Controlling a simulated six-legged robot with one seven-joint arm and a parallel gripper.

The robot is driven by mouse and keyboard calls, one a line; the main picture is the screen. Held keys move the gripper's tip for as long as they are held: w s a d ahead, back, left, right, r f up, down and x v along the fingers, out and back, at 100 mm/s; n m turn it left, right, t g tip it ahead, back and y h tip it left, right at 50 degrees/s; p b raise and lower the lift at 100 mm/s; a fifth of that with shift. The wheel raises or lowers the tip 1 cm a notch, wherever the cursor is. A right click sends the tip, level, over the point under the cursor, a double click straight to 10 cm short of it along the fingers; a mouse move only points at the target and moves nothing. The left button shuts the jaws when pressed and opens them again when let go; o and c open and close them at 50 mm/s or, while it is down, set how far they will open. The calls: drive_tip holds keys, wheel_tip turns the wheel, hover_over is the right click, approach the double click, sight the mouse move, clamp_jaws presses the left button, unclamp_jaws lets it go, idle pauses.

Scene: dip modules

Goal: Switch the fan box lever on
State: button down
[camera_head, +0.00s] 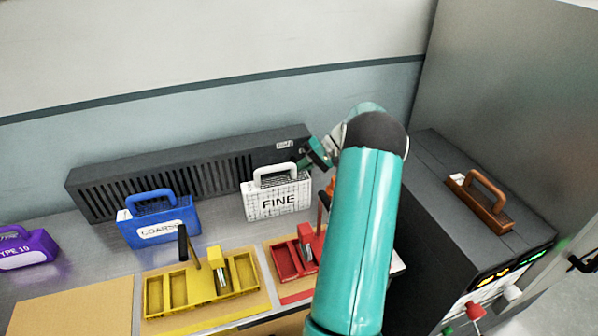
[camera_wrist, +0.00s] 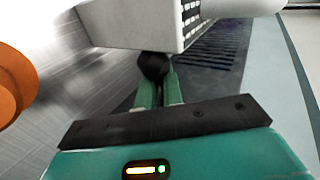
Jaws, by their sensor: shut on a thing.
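The fan box (camera_head: 215,165) is a long dark slatted box along the back wall, with a small label near its right end; its slats also show in the wrist view (camera_wrist: 208,58). My gripper (camera_head: 304,162) is at its right end, behind the white FINE module (camera_head: 278,190). In the wrist view, the green fingers of my gripper (camera_wrist: 160,88) are shut on a round black knob (camera_wrist: 154,66), which looks like the lever's end. The rest of the lever is hidden, so its position cannot be told. The white module hangs close above the knob in the wrist view (camera_wrist: 150,22).
A blue COARSE module (camera_head: 158,222) and a purple module (camera_head: 25,248) stand to the left. Yellow (camera_head: 200,285) and red (camera_head: 290,260) trays with upright levers are in front. A dark machine (camera_head: 450,215) bearing a brown handled block (camera_head: 480,205) stands right.

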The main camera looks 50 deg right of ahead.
drive_tip(key=shift+s+g, duration=0.3)
drive_tip(key=shift+s, duration=0.25)
drive_tip(key=c, duration=1.6)
unclamp_jaws()
drive_tip(key=shift+o, duration=1.3)
drive_tip(key=shift+s+a+r, duration=0.15)
drive_tip(key=shift+a+r, duration=0.05)
drive_tip(key=shift+r, duration=0.05)
drive_tip(key=shift+w+d+f, duration=0.15)
drive_tip(key=shift+w+f, duration=0.05)
drive_tip(key=shift+w, duration=0.25)
drive_tip(key=shift+s+r, duration=0.3)
drive_tip(key=shift+d+r, duration=0.1)
drive_tip(key=shift+d, duration=0.3)
drive_tip(key=v, duration=1.2)
drive_tip(key=shift+d, duration=0.4)
